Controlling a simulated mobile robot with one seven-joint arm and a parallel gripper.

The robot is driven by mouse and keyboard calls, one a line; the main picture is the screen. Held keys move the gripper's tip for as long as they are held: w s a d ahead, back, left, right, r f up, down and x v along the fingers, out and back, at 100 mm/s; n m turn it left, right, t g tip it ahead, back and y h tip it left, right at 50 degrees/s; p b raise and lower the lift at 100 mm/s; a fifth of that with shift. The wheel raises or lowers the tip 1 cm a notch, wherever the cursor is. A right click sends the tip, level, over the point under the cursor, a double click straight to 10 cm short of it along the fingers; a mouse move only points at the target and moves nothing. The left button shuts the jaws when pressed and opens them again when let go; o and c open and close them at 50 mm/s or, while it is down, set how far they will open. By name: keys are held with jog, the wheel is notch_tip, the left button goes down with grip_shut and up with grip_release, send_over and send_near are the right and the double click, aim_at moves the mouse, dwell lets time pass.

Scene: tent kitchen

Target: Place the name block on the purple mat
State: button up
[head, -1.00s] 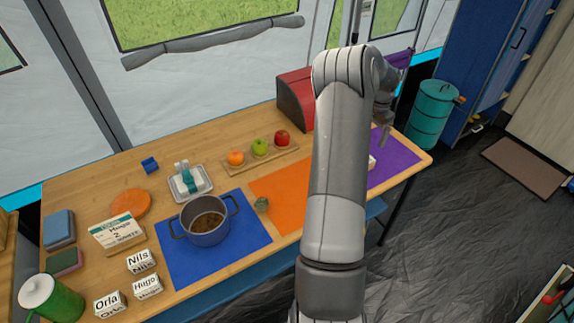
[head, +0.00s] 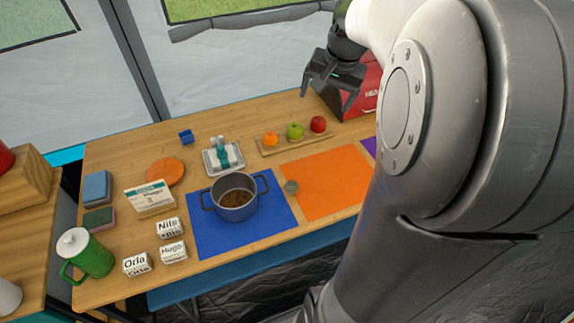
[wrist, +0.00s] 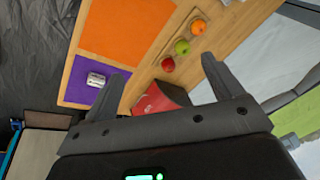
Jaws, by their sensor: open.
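The purple mat (wrist: 76,84) is at the left of the wrist view, with a white block (wrist: 97,80) lying on it; the writing on that block is too small to read. In the head view only a sliver of the purple mat (head: 370,146) shows beside my arm. Three white name blocks stand at the left of the table: Nils (head: 170,228), Hugo (head: 173,252) and Orla (head: 136,264). My gripper (head: 330,90) is open and empty, above the back of the table near the red box. Its fingers (wrist: 160,66) are apart in the wrist view.
The blue mat (head: 215,240) holds a pot (head: 237,200); the orange mat (head: 325,180) is mostly clear. A card stand (head: 150,199), green jug (head: 88,254), tray (head: 224,160), fruit board (head: 290,144) and red box (head: 365,90) surround them.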

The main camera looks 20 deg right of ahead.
jog(key=s+a+n+t, duration=0.2)
jog(key=s+a+n, duration=0.6)
jog(key=s+a, duration=0.8)
jog(key=shift+s+a, duration=0.25)
jog(key=shift+s, duration=0.15)
